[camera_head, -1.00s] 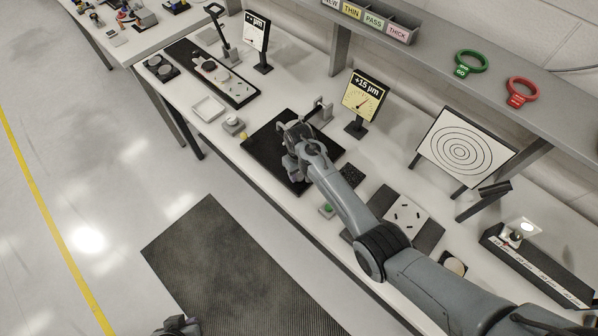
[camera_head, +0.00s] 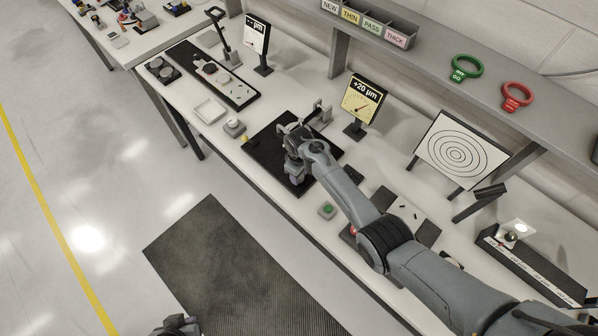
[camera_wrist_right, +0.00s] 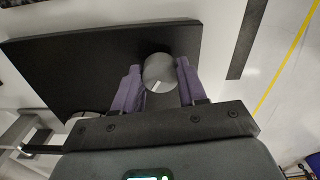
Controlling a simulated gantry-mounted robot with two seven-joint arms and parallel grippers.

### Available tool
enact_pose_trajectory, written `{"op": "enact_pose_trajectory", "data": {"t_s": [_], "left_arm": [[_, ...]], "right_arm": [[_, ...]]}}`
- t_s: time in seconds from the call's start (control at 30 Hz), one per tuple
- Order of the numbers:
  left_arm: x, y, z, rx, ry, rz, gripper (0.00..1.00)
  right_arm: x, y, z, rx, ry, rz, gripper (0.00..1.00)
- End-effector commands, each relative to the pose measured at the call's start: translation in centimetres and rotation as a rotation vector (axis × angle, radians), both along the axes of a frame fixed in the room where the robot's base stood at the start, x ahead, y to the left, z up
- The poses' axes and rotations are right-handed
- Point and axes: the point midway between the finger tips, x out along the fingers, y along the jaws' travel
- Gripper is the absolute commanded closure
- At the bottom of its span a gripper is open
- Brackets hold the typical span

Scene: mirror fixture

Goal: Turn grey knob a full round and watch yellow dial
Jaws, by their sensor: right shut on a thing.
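The grey knob (camera_wrist_right: 160,72) shows in the right wrist view as a round grey cap with a pale mark near its lower edge. My right gripper (camera_wrist_right: 157,88) is shut on it, with one purple-grey finger on each side. In the head view my right gripper (camera_head: 294,172) is over the black plate (camera_head: 262,150), and it hides the knob there. The yellow dial (camera_head: 363,98) stands behind the plate on a black stand and reads +20 µm, its needle pointing to the upper right. My left gripper (camera_head: 178,326) is only partly in view at the bottom edge.
A grey bracket (camera_head: 318,115) stands at the plate's back edge. A green button (camera_head: 327,210) is at the bench front. A white ringed target board (camera_head: 460,150) stands at the right. A shelf with green (camera_head: 466,68) and red (camera_head: 517,97) rings runs above the bench.

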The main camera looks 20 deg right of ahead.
Motion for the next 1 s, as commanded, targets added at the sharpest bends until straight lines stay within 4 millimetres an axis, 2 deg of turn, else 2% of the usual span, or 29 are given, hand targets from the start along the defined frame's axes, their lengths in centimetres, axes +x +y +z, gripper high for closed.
{"op": "enact_pose_trajectory", "data": {"t_s": [0.2, 0.6, 1.0], "left_arm": [[0.02, -0.2, 0.84, -0.008, 0.0, 0.006, 1.0], [0.02, -0.21, 0.99, -0.009, 0.0, 0.005, 1.0], [0.01, 0.07, 0.6, 0.003, 0.0, -0.002, 1.0]], "right_arm": [[0.02, -0.11, 0.09, -0.002, 0.001, 0.208, 0.89], [0.08, -0.15, -0.09, 0.0, 0.001, 0.58, 0.89], [0.14, -0.15, -0.09, -0.001, 0.0, 0.838, 0.89]]}}
